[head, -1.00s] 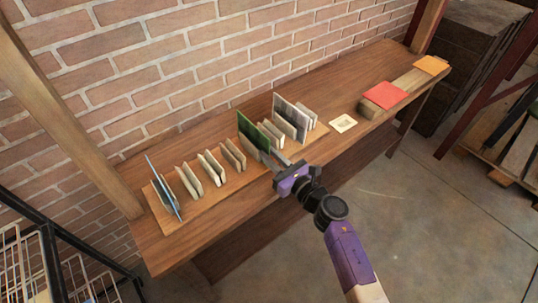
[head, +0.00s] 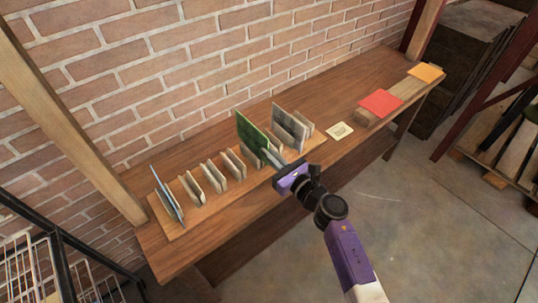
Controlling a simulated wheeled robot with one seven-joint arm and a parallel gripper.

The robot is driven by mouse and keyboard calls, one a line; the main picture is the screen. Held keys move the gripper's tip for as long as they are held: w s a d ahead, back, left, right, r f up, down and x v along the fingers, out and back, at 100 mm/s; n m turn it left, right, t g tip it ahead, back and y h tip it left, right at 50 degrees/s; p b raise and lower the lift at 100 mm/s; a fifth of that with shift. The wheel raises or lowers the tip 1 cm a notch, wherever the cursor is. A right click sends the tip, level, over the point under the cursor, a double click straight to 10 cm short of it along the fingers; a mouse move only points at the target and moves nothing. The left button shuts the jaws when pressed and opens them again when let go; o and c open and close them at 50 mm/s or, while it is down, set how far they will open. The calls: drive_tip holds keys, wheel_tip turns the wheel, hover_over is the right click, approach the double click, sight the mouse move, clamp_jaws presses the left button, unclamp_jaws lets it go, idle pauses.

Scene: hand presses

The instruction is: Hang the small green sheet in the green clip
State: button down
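A green sheet (head: 250,134) stands upright in the row of slotted holders on the wooden board, right of the middle. My gripper (head: 270,157) is at the lower right edge of this sheet, with its fingers pointing toward the wall. The fingers overlap the sheet's edge and the neighbouring pale plates, so I cannot tell whether they are closed on it. I cannot make out a green clip apart from the sheet.
The board (head: 197,216) also carries several pale upright plates (head: 213,177), a blue-grey sheet (head: 166,193) at the left end and a grey sheet (head: 290,127) on the right. A cream card (head: 340,131), a red sheet (head: 381,103) and an orange sheet (head: 426,73) lie farther right.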

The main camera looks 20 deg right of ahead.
wheel_tip(320, 180, up, 3)
drive_tip(key=shift+f+p, duration=0.2)
drive_tip(key=shift+p, duration=0.35)
drive_tip(key=shift+s, duration=0.1)
drive_tip(key=p+v, duration=0.1)
drive_tip(key=v, duration=0.6)
idle(0.7)
